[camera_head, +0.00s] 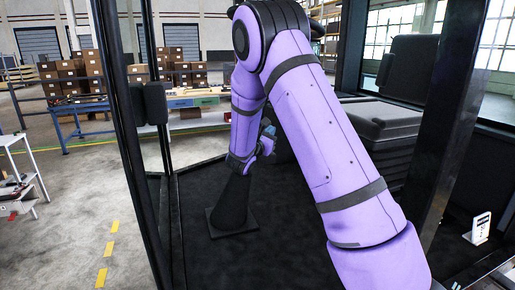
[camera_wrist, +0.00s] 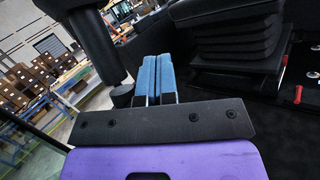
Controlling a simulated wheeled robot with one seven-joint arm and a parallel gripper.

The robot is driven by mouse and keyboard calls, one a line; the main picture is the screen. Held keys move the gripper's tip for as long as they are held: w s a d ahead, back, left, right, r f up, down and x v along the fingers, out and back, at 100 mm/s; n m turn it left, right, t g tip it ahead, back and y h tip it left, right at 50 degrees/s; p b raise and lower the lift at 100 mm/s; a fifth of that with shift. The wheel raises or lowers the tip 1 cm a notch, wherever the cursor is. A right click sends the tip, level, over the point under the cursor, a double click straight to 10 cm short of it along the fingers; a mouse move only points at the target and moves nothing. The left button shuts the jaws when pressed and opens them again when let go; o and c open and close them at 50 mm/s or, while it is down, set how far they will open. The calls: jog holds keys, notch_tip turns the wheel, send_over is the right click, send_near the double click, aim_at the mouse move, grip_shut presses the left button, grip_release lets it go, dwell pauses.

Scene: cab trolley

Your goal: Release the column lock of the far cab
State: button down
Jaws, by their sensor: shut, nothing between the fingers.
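In the head view the black steering column (camera_head: 233,203) rises from a square foot on the cab floor. My gripper (camera_head: 268,132) is beside its upper part, partly hidden by my own arm. In the wrist view the blue fingers of my gripper (camera_wrist: 158,72) are together with nothing between them. A thick black post, perhaps the column (camera_wrist: 92,45), stands to their left. A short round black knob (camera_wrist: 122,94) shows close to the left of the fingers. I cannot tell whether it is the column lock, or whether the fingers touch it.
The black seat (camera_head: 385,125) with its bellows base stands to the right, behind my arm. A red-handled lever (camera_wrist: 298,94) is by the seat base in the wrist view. A dark cab post (camera_head: 130,140) stands at the left. Open dark floor lies around the column foot.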

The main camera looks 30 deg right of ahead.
jog(key=m+g, duration=0.1)
jog(key=g, duration=0.1)
jog(key=w+r+m+g, duration=0.1)
jog(key=m+g, duration=0.1)
jog(key=w+m+g, duration=0.1)
jog(key=g, duration=0.1)
jog(key=shift+d+r+m+g, duration=0.1)
jog(key=shift+r+m+g, duration=0.2)
jog(key=shift+r, duration=0.05)
jog(key=m+g, duration=0.1)
jog(key=a+m+g+y, duration=0.1)
jog(key=g, duration=0.1)
jog(key=shift+w+r, duration=0.1)
jog(key=shift+w, duration=0.25)
jog(key=w+a+g+y, duration=0.3)
jog(key=w+a+y, duration=0.3)
jog(key=a+y, duration=0.5)
jog(key=s+d+r+x, duration=0.1)
jog(key=d+x, duration=0.1)
jog(key=x, duration=1)
jog(key=shift+s+d+r+m, duration=0.15)
jog(key=shift+s+d+m, duration=0.1)
jog(key=shift+m, duration=0.15)
